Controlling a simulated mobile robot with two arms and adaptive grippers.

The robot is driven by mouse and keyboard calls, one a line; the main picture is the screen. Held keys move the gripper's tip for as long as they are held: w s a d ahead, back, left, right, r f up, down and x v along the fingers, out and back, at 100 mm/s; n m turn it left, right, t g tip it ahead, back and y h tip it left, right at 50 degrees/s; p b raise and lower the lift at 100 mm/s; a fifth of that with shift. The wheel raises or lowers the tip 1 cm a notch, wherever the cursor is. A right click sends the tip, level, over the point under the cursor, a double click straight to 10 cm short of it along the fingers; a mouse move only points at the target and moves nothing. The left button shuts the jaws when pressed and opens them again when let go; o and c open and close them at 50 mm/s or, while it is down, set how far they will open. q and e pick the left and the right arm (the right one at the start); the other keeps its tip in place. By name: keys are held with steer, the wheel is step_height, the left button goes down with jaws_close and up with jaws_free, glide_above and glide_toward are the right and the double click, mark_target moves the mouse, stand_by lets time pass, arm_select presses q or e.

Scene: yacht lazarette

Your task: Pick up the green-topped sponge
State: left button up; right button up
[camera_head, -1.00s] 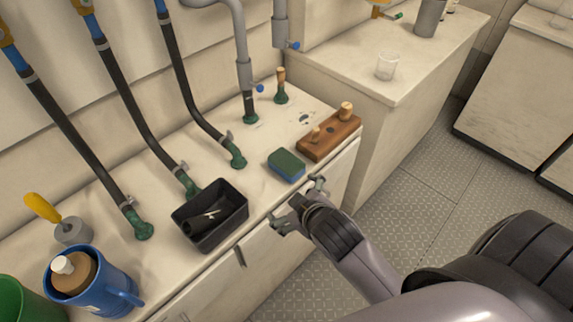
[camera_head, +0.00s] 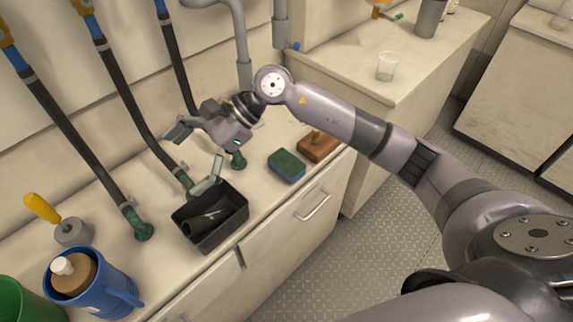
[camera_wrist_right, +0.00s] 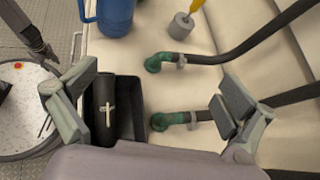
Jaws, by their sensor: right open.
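The green-topped sponge (camera_head: 286,165) has a blue lower part. It lies flat on the white counter near its front edge, between the black bin and the brown wooden block. My right gripper (camera_head: 191,154) is open and empty, above the counter to the left of the sponge and over the far side of the black bin. In the right wrist view my right gripper (camera_wrist_right: 160,108) shows its two fingers spread, with the bin and a green hose fitting between them. The sponge does not show in the right wrist view.
The black bin (camera_head: 237,231) holds dark items and a pale cross-shaped piece. Several hoses with green fittings (camera_head: 142,230) rise behind it. The wooden block (camera_head: 318,149) is partly hidden by my arm. A blue mug (camera_head: 90,290) stands at left. Bare counter surrounds the sponge's front and left.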

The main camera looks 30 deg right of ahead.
steer(key=w+d+f+n+h, duration=0.1)
steer(key=w+d+f+h, duration=0.15)
steer(key=d, duration=0.35)
steer(key=w+d+f+n+h, duration=0.1)
steer(key=d+h, duration=0.3)
steer(key=d, duration=0.2)
steer(key=h+p, duration=0.2)
steer(key=h, duration=0.3)
glide_above(287, 161)
steer(key=f, duration=0.8)
steer(key=shift+d+f, duration=0.1)
steer(key=shift+d, duration=0.2)
steer(key=shift+f, duration=0.6)
steer(key=f, duration=0.2)
steer(key=f+p, duration=0.1)
steer(key=f, duration=0.1)
steer(key=shift+a+f, duration=0.1)
steer(key=shift+a, duration=0.3)
steer(key=shift+f, duration=0.5)
steer(key=shift+c, duration=0.6)
steer(key=c, duration=0.6)
